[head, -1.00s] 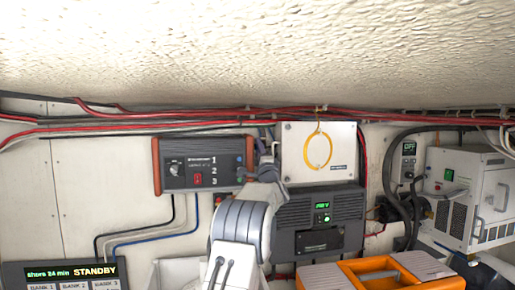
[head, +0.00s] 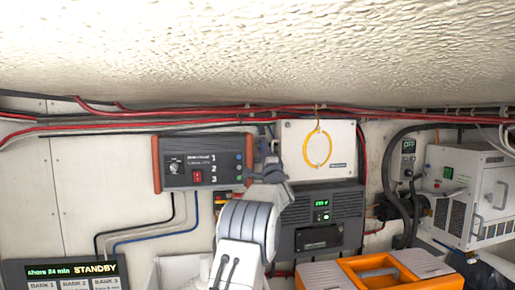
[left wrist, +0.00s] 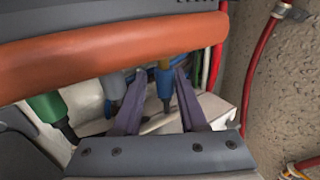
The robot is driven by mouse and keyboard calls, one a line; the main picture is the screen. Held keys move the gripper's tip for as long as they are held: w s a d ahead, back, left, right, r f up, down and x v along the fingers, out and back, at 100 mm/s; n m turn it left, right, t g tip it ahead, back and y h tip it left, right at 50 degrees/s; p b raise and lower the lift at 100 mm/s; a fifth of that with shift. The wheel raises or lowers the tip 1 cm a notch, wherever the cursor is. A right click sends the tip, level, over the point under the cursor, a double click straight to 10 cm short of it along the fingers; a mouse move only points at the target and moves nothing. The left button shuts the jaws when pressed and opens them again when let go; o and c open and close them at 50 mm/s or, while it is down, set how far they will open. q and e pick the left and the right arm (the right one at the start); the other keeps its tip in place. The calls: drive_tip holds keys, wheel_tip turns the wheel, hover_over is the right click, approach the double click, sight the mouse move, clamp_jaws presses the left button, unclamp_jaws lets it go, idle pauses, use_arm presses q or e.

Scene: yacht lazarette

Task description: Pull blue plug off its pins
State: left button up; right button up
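In the left wrist view the blue plug (left wrist: 165,82) stands between the two fingers of my left gripper (left wrist: 161,74), with a dark cable running down from it. The fingers are apart, with a visible gap on the left of the plug; contact on the right is hard to tell. A grey plug (left wrist: 112,86) and a green plug (left wrist: 47,107) sit in the same row to the left. In the head view my left gripper (head: 268,160) is at the right side of the grey box marked 1, 2, 3 (head: 222,167). The blue plug cannot be made out there. My right gripper is not in view.
The box's orange edge (left wrist: 110,47) lies just beyond the plugs. A red cable (left wrist: 257,75) runs along the wall at right. In the head view a white panel with a yellow loop (head: 342,150) and a dark unit (head: 345,212) are right of my gripper.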

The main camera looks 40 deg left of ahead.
use_arm(q)
drive_tip(key=shift+w+r, duration=0.2)
drive_tip(key=shift+r, duration=0.05)
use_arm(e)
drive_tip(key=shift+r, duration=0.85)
use_arm(q)
drive_tip(key=shift+s+d+b, duration=0.25)
drive_tip(key=shift+s+b, duration=0.05)
drive_tip(key=shift+b, duration=0.2)
drive_tip(key=s+d+b, duration=0.5)
drive_tip(key=shift+d+r, duration=0.15)
drive_tip(key=shift+d, duration=0.1)
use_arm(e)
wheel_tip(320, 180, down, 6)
use_arm(q)
drive_tip(key=shift+w, duration=0.1)
